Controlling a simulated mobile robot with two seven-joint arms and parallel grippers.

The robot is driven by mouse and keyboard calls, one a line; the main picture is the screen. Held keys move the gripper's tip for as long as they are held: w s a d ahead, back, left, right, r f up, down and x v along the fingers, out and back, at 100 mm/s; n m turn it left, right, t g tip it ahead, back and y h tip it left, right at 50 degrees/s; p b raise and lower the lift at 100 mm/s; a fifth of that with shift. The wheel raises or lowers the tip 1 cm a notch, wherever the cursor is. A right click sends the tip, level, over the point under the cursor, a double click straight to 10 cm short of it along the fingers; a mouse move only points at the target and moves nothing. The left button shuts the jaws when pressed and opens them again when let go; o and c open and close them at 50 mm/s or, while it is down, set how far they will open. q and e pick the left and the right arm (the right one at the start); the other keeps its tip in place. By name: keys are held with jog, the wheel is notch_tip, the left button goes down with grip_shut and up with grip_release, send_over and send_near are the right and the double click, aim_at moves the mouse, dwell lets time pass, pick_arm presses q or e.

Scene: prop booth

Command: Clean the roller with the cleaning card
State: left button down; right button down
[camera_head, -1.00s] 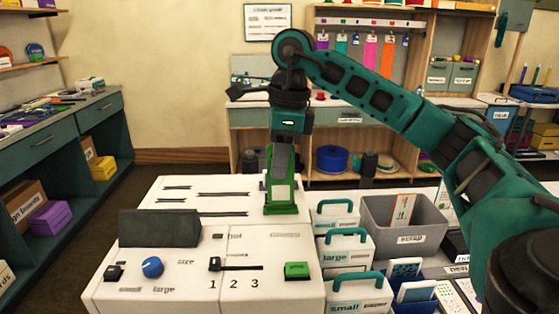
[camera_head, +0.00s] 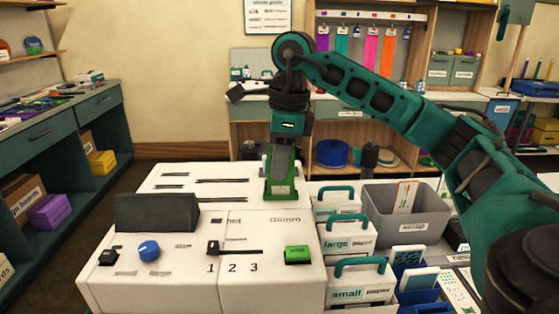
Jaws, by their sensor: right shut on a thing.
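My right gripper (camera_head: 282,158) points straight down over the back right of the white machine (camera_head: 200,216). It is shut on a small green-and-white piece (camera_head: 281,190), standing upright at the machine's top. I cannot tell whether this piece is the cleaning card or a part of the machine. No roller can be made out; the machine's top shows only narrow dark slots. The machine's front has a dark panel (camera_head: 156,212), a blue knob (camera_head: 149,251), a slider (camera_head: 213,247) marked 1 2 3 and a green button (camera_head: 298,254). My left gripper is not in view.
Right of the machine stand white boxes with teal handles (camera_head: 350,236), labelled large and small. A grey bin (camera_head: 420,226) behind them holds a white card with orange marks (camera_head: 404,197). Blue trays with patterned cards (camera_head: 418,280) stand at the lower right. The back shelf is farther away.

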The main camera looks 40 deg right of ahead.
jog(key=shift+f+b, duration=1.15)
jog(key=shift+f, duration=0.55)
jog(key=c, duration=1.1)
grip_release()
jog(key=shift+c, duration=0.2)
jog(key=r, duration=0.4)
jog(key=r+p, duration=0.1)
jog(key=r, duration=0.1)
jog(key=shift+s+d, duration=0.2)
jog(key=shift+d, duration=0.05)
jog(key=r+p, duration=0.1)
jog(key=r, duration=0.1)
jog(key=r+p, duration=0.1)
jog(key=r, duration=0.1)
jog(key=r+p, duration=0.2)
jog(key=shift+s+d+r, duration=0.1)
jog(key=shift+s+d, duration=0.2)
jog(key=shift+r, duration=0.3)
jog(key=shift+s, duration=0.1)
